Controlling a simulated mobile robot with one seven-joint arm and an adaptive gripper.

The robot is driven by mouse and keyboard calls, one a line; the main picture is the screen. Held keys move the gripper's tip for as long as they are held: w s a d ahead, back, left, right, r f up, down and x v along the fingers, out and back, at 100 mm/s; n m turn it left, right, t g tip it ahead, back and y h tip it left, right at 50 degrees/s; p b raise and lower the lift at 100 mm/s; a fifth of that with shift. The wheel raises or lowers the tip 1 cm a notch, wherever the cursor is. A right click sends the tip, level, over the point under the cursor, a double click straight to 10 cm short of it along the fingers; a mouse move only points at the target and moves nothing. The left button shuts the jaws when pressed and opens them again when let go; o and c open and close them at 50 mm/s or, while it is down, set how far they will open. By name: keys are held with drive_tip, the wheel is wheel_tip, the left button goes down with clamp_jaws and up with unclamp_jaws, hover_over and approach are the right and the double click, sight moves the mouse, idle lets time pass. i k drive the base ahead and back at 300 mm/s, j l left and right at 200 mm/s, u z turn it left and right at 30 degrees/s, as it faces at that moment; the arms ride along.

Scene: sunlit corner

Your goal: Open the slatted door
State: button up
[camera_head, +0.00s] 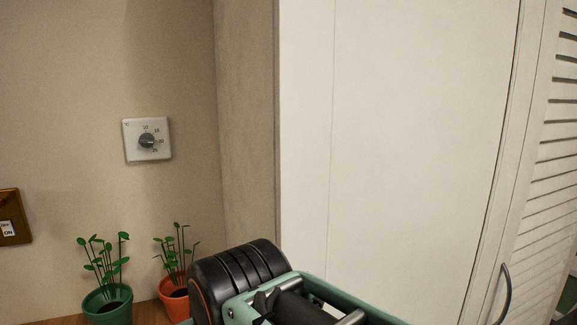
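The white slatted door (550,195) stands at the right edge of the head view, cut off by the frame. Its horizontal slats run down its right part, beside a plain upright stile. A dark curved handle (505,290) is on the lower part of the stile. A thin dark line separates the door from the white panel on its left; I cannot tell whether the door is slightly ajar. Part of my own arm, black and pale green, shows at the bottom centre, left of the handle and apart from it. My gripper's fingers are not visible.
A broad white panel (420,130) fills the middle. Left of it, the beige wall carries a white dial plate (159,151) and a brown switch plate (10,232). Plants in a green pot (108,304) and an orange pot (174,296) stand low on a wooden surface near my arm.

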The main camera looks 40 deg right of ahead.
sight(537, 250)
drive_tip(key=l+z, duration=0.15)
drive_tip(key=z, duration=2.7)
drive_tip(key=i+l+u, duration=0.45)
drive_tip(key=k+j+z, duration=0.1)
drive_tip(key=k+j, duration=0.2)
drive_tip(key=k, duration=0.2)
drive_tip(key=i+l+u, duration=0.1)
drive_tip(key=i+l, duration=0.15)
drive_tip(key=i, duration=0.15)
drive_tip(key=i+l+u, duration=0.1)
drive_tip(key=i+l, duration=0.2)
drive_tip(key=i, duration=0.1)
